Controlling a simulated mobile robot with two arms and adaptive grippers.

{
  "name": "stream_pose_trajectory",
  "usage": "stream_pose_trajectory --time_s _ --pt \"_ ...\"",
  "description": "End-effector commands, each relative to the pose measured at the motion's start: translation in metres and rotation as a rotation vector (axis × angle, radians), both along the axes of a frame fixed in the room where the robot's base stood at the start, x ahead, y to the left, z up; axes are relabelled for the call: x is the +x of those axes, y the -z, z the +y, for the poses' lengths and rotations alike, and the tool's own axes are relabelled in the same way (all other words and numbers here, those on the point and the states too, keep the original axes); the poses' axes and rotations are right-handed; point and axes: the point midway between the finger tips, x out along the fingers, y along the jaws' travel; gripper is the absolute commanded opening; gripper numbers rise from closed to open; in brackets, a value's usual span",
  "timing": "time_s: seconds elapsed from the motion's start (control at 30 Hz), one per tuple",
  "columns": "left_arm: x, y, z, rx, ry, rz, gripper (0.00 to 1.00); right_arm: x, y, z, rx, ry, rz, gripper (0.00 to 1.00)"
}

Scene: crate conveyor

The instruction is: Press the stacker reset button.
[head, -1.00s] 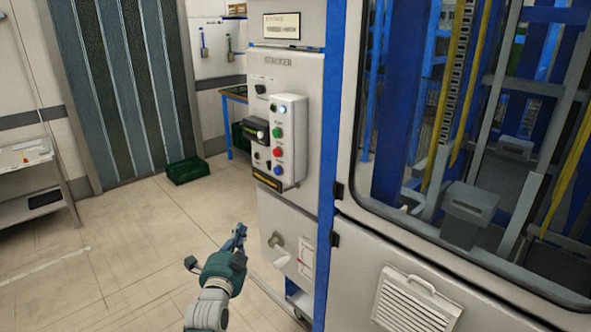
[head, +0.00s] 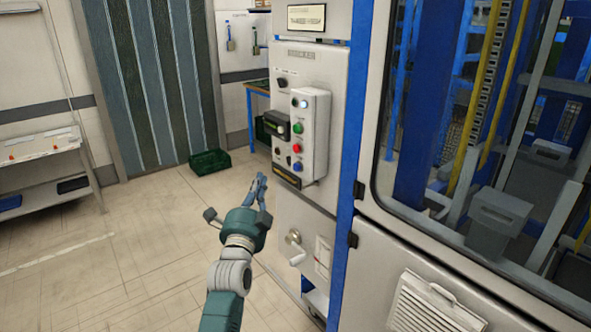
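The stacker control box (head: 317,125) is a pale box on the front of the grey stacker cabinet (head: 328,65). Down its face sit a pale lamp or button (head: 304,104), a green button (head: 297,128), a red button (head: 296,148) and a blue button (head: 297,167). Their labels are too small to read, so which one is reset does not show. My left gripper (head: 259,184) is in front of the cabinet, left of and a little below the blue button, apart from the box. Its fingers look close together, but any gap is unclear. My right gripper is not in view.
A black device (head: 276,124) juts out left of the buttons. A handle (head: 295,240) sticks out lower on the cabinet. A green crate (head: 209,162) lies on the floor behind. A side table (head: 45,149) stands at left. The floor between is clear.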

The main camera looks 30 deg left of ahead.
Motion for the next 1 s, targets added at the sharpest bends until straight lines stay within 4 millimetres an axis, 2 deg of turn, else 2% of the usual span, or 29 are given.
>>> stream_pose_trajectory --time_s 0.33,0.5,0.7,1.0 --pt "0.045 0.002 -0.019 -0.005 0.002 -0.003 0.00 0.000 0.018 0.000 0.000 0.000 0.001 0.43" --pt "0.062 0.001 -0.026 -0.003 0.002 0.000 0.00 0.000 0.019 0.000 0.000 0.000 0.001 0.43" --pt "0.072 0.000 -0.031 -0.001 0.001 0.000 0.00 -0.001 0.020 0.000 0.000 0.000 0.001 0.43" --pt "0.074 0.000 -0.031 -0.001 0.001 0.001 0.00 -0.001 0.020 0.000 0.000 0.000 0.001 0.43"
